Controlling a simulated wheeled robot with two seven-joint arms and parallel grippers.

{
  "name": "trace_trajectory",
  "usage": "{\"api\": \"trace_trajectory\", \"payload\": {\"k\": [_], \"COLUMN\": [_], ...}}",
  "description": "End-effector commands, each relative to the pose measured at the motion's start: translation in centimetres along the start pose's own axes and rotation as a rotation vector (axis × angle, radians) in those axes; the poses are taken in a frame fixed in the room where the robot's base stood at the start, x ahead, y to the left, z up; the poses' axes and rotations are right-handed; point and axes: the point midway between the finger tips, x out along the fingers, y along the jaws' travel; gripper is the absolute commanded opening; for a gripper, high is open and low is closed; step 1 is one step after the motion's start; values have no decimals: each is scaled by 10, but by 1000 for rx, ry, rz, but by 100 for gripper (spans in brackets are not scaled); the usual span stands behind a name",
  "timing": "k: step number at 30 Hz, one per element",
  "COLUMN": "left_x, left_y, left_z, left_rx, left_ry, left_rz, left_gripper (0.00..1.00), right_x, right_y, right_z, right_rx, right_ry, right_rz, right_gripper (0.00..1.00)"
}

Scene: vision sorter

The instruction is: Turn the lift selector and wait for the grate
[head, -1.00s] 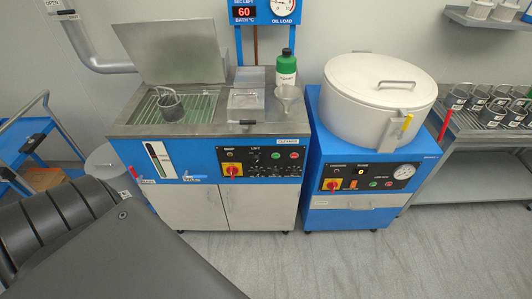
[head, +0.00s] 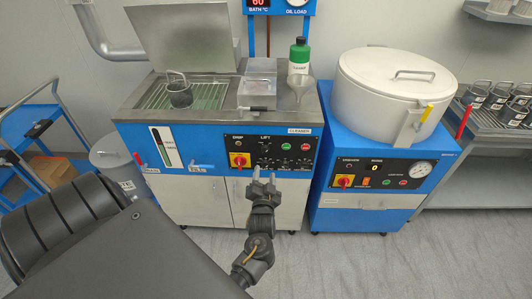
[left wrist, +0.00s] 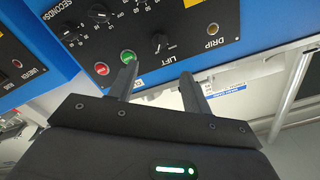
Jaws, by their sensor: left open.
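The blue cleaner's black control panel (head: 273,155) carries the lift selector, a small black knob under the LIFT label. The knob (left wrist: 160,41) shows more clearly in the left wrist view, beside the green button. The grate (head: 209,95) lies in the open tank, and a dark wire-handled basket (head: 180,94) stands on it. My left gripper (head: 264,178) is open and empty, just in front of the panel's lower part. In the left wrist view its fingers (left wrist: 157,68) point toward the panel, apart from the knob. My right gripper is not in view.
The red and yellow switch (head: 240,160) is left of the knob. A round-lidded machine (head: 385,85) stands to the right, a blue cart (head: 38,130) to the left. The floor in front is clear.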

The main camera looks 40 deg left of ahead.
Motion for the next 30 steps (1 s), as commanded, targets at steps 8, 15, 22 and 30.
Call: {"api": "trace_trajectory", "payload": {"k": [8,15,22,30], "left_x": [30,75,102,108], "left_y": [3,4,3,2], "left_z": [3,4,2,0], "left_rx": [-1,-1,-1,-1], "left_ry": [2,2,1,0], "left_rz": [0,2,5,5], "left_gripper": [49,49,49,49], "right_x": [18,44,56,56], "right_y": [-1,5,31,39], "right_z": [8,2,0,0], "right_rx": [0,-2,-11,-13], "right_ry": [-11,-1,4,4], "right_rz": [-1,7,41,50], "right_gripper": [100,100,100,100]}}
